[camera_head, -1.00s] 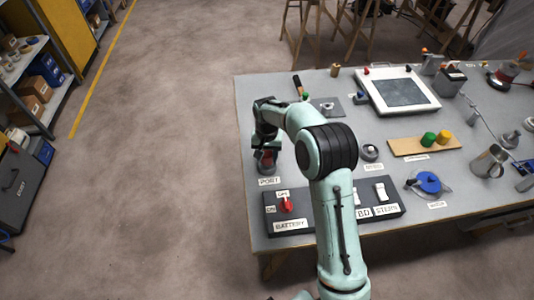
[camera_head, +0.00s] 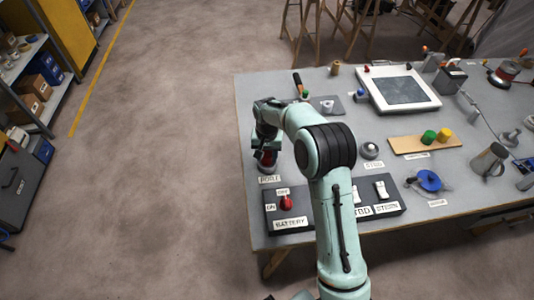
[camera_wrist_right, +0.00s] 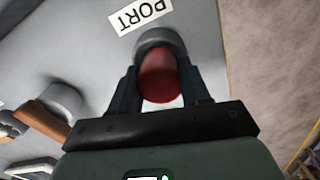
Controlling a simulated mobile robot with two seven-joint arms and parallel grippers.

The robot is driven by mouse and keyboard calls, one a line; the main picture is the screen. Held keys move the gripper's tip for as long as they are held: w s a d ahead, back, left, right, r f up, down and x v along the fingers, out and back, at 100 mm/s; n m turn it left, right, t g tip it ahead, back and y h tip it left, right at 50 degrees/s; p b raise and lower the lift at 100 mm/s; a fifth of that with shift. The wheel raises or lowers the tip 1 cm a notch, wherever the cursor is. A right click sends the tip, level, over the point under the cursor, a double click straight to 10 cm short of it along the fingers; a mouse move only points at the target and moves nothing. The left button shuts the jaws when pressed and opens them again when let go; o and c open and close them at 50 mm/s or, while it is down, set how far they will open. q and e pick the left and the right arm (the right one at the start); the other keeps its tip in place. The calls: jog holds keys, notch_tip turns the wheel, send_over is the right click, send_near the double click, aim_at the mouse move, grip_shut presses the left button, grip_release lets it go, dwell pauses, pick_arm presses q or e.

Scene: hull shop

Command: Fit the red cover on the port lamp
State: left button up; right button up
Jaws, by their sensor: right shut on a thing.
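The red cover (camera_wrist_right: 160,82) is a rounded red piece between the two dark fingers of my right gripper (camera_wrist_right: 160,95), which is shut on it. In the wrist view the cover lines up with the grey port lamp base (camera_wrist_right: 160,38), beside the PORT label (camera_wrist_right: 139,14). In the head view my right gripper (camera_head: 266,148) is at the table's left side, with the red cover (camera_head: 266,159) under it just above the PORT label (camera_head: 270,179). I cannot tell whether the cover is seated on the base. My left gripper is not in view.
A switch panel (camera_head: 320,213) with a red battery knob (camera_head: 287,202) lies in front of the port lamp. A wooden board (camera_head: 408,147) holds green and yellow covers. The table's left edge is close to the gripper.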

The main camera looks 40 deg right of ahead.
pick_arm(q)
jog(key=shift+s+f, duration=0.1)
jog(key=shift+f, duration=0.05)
pick_arm(e)
jog(key=shift+f, duration=0.55)
jog(key=o, duration=1.5)
jog(key=shift+r, duration=0.15)
jog(key=shift+r+p, duration=1.05)
jog(key=shift+r, duration=1.2)
jog(key=shift+r+p, duration=0.7)
jog(key=shift+r, duration=1)
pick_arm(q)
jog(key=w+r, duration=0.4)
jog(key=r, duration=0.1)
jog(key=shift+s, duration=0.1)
